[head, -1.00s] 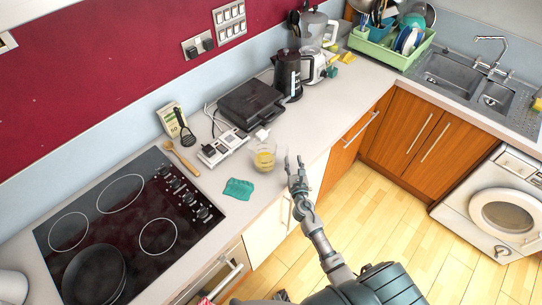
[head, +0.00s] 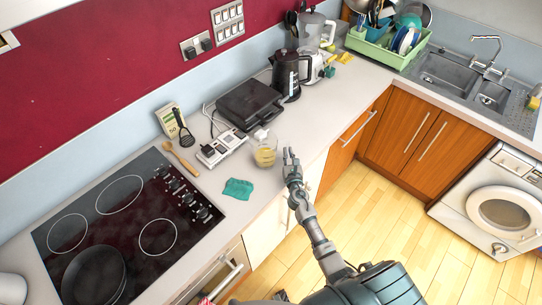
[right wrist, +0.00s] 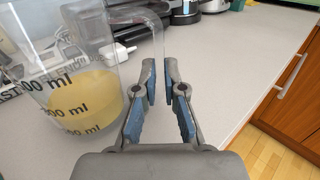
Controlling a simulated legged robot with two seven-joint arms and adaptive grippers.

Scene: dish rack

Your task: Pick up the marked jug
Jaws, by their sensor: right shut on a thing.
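The jug is a clear measuring jug (head: 265,153) with pale yellow liquid in its lower part. It stands upright on the worktop, right of the white sockets. In the right wrist view the jug (right wrist: 80,95) fills the left side, with dark millilitre marks and a clear handle reaching toward the fingers. My right gripper (head: 290,158) is at the jug's right side, by the worktop's front edge. In the right wrist view its fingers (right wrist: 159,80) are shut on the jug's handle. My left gripper is not in view.
A teal cloth (head: 238,189) lies in front of the jug. White sockets (head: 220,148) and a black grill (head: 250,103) stand behind it. A black kettle (head: 287,75) is further back. The hob (head: 128,220) is at left. Bare worktop (head: 335,97) lies toward the sink.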

